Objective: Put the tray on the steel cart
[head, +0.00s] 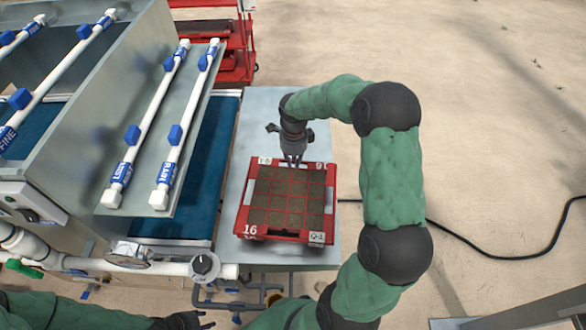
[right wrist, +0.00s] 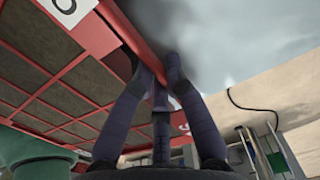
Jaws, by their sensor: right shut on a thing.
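My right gripper (head: 293,161) is shut on the tray's far rim. The right wrist view shows its fingers (right wrist: 160,72) closed around the red rim (right wrist: 133,35). My left gripper (head: 195,321) is low at the bottom left, partly cut off, away from the tray.
The seeder's blue belt (head: 208,165) and white spray pipes (head: 188,120) are left of the tray. Red racks (head: 238,55) stand behind. A grey metal edge (head: 535,312) shows at the bottom right. A black cable (head: 500,257) crosses the open floor at right.

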